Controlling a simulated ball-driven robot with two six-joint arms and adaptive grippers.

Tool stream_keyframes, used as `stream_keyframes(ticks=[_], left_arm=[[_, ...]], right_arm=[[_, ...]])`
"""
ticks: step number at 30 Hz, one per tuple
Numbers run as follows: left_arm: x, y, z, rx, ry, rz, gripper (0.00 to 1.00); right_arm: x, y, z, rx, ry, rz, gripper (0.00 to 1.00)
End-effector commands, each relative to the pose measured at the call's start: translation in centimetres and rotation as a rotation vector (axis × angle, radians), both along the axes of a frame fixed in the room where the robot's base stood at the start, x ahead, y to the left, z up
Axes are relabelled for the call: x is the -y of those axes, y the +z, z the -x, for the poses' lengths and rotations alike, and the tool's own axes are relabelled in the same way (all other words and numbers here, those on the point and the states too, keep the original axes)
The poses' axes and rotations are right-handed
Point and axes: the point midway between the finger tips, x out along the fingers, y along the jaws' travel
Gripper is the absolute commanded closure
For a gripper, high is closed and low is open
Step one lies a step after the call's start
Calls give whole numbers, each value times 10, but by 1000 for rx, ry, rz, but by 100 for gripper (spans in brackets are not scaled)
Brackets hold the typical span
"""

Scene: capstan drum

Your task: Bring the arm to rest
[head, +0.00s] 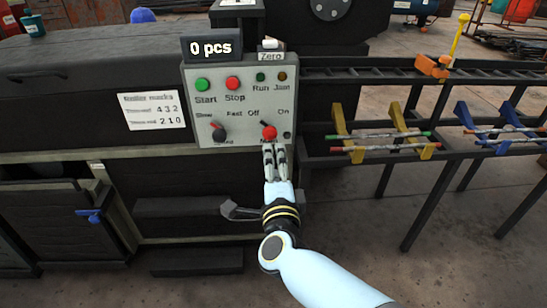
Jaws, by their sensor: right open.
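My right gripper (272,147) points up at the control panel (240,72), its fingertips just below or at the red knob (269,132) under the Off and On labels. Whether they touch it, I cannot tell. The fingers look near each other, with nothing seen between them. A dark knob (219,134) sits to the left under Slow and Fast. Above are a green Start button (202,84), a red Stop button (232,83), a dark green Run lamp (260,77) and an amber-brown Jam lamp (282,77). My left gripper is not in view.
A display (211,48) on the panel reads 0 pcs. A paper card (154,110) with numbers is on the dark machine body. A dark rack (400,75) to the right carries yellow and blue brackets with rods. Floor (340,235) is clear at lower right.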

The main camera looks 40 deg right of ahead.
Motion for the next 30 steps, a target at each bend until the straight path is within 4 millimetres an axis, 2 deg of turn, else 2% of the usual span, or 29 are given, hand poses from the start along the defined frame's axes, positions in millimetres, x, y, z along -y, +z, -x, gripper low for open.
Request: stream_keyframes(ticks=[14,17,20,23,24,26,27,29,30], left_arm=[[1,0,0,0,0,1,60],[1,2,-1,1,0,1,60],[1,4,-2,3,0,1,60],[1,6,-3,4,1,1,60],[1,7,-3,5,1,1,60],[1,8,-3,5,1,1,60],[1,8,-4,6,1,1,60],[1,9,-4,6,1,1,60],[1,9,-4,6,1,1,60]], right_arm=[[0,0,0,-1,0,-1,42],[5,-10,12,-28,3,12,42],[10,-48,38,-136,44,75,42],[2,-112,76,-352,186,209,42],[-1,-139,94,-451,258,272,42],[-7,-179,126,-600,371,361,42],[-9,-204,149,-696,446,417,42],[-12,-238,187,-835,561,498,42],[-12,-259,214,-926,640,547,42]])
